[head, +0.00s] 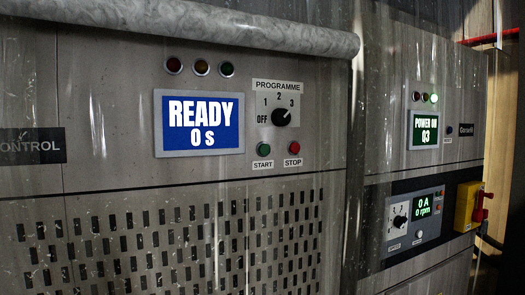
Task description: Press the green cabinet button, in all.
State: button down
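A small round green button (263,149) sits on the left cabinet's panel, above a START label. A red button (294,147) above a STOP label is just to its right. Above them is a PROGRAMME knob (281,117) with OFF, 1, 2 and 3 marks. The blue display (199,140) to the left reads READY, 0 s. My gripper is not in view. Nothing covers the green button.
A right cabinet has a POWER ON display (423,129), a lit green lamp (434,98), a knob module (411,219) reading 0 A, 0 rpm, and a yellow box with a red handle (467,206). A thick grey pipe (200,24) runs above the left panel.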

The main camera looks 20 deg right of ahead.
aim_at(264, 149)
jog(key=k, duration=1.25)
jog(key=u, duration=0.65)
jog(key=i, duration=0.8)
jog(key=u, duration=0.5)
